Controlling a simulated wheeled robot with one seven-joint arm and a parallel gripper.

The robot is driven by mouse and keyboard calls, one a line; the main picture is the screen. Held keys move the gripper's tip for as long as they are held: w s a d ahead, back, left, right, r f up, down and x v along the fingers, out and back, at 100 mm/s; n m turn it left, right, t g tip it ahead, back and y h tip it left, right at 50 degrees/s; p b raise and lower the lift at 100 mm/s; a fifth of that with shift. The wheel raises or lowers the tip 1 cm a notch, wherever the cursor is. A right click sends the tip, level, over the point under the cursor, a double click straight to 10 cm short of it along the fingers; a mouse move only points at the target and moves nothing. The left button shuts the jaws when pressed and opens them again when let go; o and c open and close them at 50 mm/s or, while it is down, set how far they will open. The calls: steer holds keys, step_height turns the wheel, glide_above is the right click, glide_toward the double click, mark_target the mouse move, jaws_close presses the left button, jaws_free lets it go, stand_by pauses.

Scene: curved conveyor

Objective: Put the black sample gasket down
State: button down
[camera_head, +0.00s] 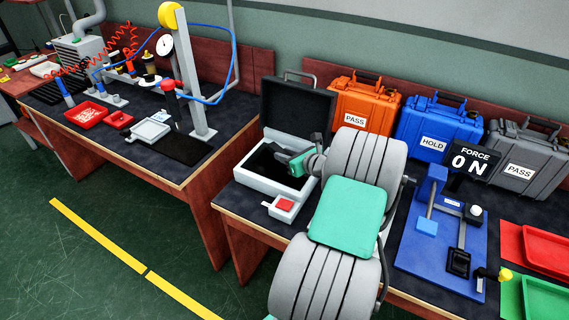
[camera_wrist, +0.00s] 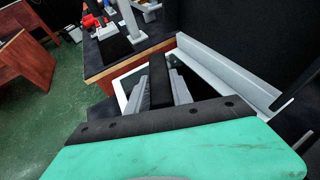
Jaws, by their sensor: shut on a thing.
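My gripper (camera_wrist: 162,92) is shut on a dark, narrow piece, which I take to be the black sample gasket (camera_wrist: 159,76), between its two grey fingers in the wrist view. In the head view my gripper (camera_head: 279,155) reaches from the right into an open case with a pale rim (camera_head: 246,181) and a raised black lid (camera_head: 296,110). The gasket cannot be made out against the case's dark inside there. Whether it touches the case floor cannot be told.
A small box with a red top (camera_head: 284,206) sits at the case's front. Orange (camera_head: 364,103), blue (camera_head: 438,130) and grey (camera_head: 522,157) cases stand behind. A blue fixture (camera_head: 425,262) with a "FORCE ON" sign (camera_head: 472,160) is right of my arm. Red (camera_head: 548,247) and green (camera_head: 545,300) trays lie far right.

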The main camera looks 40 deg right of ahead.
mark_target(285, 168)
steer(key=shift+w+d+f, duration=0.2)
steer(key=shift+w+f, duration=0.1)
steer(key=shift+f, duration=0.15)
steer(key=shift+w+d+f, duration=0.1)
steer(key=shift+w+f, duration=0.1)
steer(key=shift+f, duration=1.55)
steer(key=shift+f, duration=0.15)
steer(key=c, duration=1.1)
jaws_free()
